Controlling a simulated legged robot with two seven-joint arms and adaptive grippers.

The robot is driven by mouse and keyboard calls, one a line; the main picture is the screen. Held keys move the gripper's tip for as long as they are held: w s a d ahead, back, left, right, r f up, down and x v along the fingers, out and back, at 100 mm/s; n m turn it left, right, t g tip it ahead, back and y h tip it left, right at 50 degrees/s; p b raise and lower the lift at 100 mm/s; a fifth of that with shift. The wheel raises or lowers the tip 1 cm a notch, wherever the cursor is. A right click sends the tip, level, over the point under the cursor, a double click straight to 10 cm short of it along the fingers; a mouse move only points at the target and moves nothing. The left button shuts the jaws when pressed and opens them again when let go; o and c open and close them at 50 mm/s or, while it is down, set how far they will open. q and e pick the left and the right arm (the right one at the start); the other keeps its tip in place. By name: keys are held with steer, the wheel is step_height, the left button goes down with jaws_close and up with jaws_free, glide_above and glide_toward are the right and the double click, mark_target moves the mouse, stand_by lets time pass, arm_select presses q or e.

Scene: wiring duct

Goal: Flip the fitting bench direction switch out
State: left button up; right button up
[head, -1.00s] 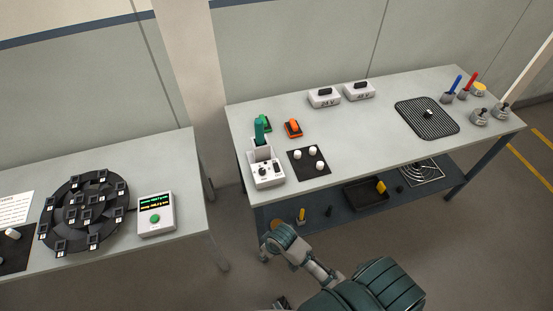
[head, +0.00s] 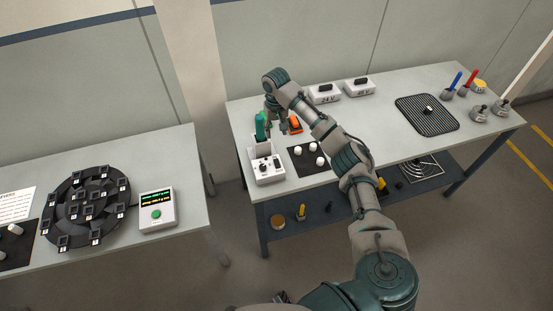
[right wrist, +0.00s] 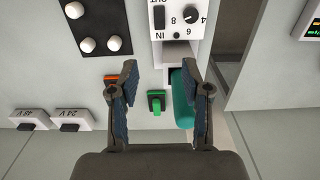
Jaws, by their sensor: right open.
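The white control box (head: 268,176) stands at the left end of the fitting bench (head: 380,135). In the right wrist view, the box (right wrist: 181,47) is upside down at the top, with a black switch (right wrist: 158,17), the label IN beside one end of it, and a numbered round knob (right wrist: 188,16). The other end of the switch is near the frame edge, and its position is hard to tell. My right gripper (head: 283,126) is above the bench behind the box. Its fingers (right wrist: 160,80) are open and empty, apart from the switch.
An orange switch (head: 295,124) and a green one (right wrist: 156,101) are nearby. A black mat (head: 308,158) with white knobs lies right of the box. Two voltage boxes (head: 324,94) stand behind.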

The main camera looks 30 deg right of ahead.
mark_target(277, 161)
step_height(277, 161, down, 16)
steer(key=shift+w+d+f, duration=0.1)
steer(key=shift+d+f, duration=0.05)
steer(key=shift+f, duration=0.05)
steer(key=shift+a+f, duration=0.2)
steer(key=shift+f, duration=0.3)
steer(key=shift+d, duration=0.25)
jaws_close()
steer(key=t+p, duration=0.1)
steer(key=p, duration=0.3)
steer(key=shift+s+a+r, duration=0.2)
steer(key=shift+f+p, duration=0.1)
steer(key=shift+p, duration=0.2)
steer(key=shift+d+f+t, duration=0.1)
steer(key=shift+d+t, duration=0.05)
steer(key=shift+t, duration=0.15)
